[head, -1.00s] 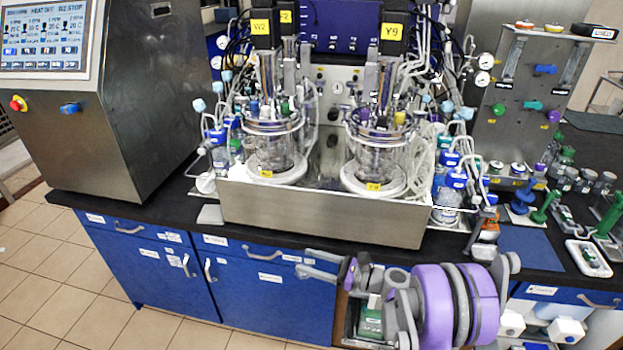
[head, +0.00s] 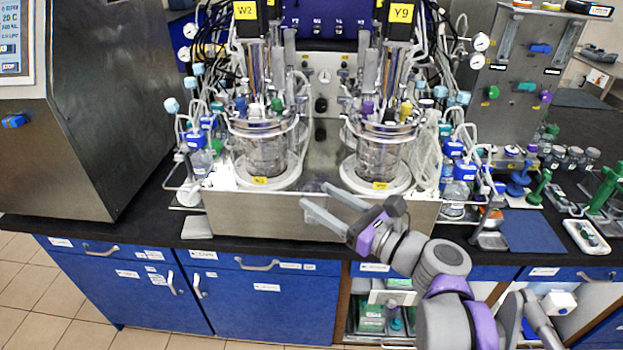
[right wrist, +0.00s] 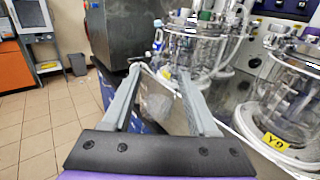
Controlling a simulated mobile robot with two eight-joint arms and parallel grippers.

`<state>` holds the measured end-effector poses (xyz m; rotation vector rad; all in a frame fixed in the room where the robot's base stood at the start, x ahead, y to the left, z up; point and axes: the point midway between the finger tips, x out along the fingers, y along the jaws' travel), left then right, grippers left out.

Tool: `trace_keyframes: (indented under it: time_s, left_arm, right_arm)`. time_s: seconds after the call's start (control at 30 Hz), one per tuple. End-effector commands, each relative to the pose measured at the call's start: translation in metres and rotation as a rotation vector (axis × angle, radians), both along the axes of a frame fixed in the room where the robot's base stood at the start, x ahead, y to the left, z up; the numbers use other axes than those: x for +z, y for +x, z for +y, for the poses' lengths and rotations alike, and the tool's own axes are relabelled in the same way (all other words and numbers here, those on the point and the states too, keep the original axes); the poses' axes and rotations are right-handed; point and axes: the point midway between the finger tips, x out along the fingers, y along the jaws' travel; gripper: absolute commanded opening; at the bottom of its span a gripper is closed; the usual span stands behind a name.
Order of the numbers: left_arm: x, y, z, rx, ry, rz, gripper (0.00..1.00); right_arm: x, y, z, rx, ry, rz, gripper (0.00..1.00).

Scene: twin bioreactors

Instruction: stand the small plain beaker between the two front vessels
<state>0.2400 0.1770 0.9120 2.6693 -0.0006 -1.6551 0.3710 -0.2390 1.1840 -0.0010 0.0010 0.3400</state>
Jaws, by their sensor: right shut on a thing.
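My right gripper (head: 318,198) is in front of the steel tray's front wall, near its top edge, between the two front vessels. In the right wrist view its fingers (right wrist: 157,78) are shut on a clear see-through thing, which looks like the small plain beaker (right wrist: 157,100). The beaker is hard to make out in the head view. The left front vessel (head: 265,155), glass with a steel lid, stands on a white base marked yellow. The right front vessel (head: 380,157) stands likewise; it shows at right in the right wrist view (right wrist: 285,95). My left gripper is out of view.
The steel tray (head: 250,218) has a raised front wall. A gap of bare tray floor (head: 318,170) lies between the vessels. Tubes and blue-capped bottles (head: 455,190) crowd the right side. A steel control cabinet (head: 100,110) stands at left.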

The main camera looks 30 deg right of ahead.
Motion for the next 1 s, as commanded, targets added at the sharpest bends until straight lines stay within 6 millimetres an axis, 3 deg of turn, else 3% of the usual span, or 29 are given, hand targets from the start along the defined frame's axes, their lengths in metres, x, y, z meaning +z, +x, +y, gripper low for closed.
trace_keyframes:
  time_s: [0.13, 0.27, 1.0]
  left_arm:
    - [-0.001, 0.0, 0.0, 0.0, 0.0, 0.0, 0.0]
    - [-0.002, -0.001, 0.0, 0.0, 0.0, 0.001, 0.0]
    - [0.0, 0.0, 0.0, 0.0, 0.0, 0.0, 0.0]
  right_arm:
    - [0.004, -0.009, 0.001, -0.025, 0.0, 0.0, 0.0]
    - [0.005, 0.001, -0.006, -0.028, 0.0, 0.0, 0.0]
    - [0.005, 0.145, -0.094, -0.026, 0.0, -0.001, 0.0]
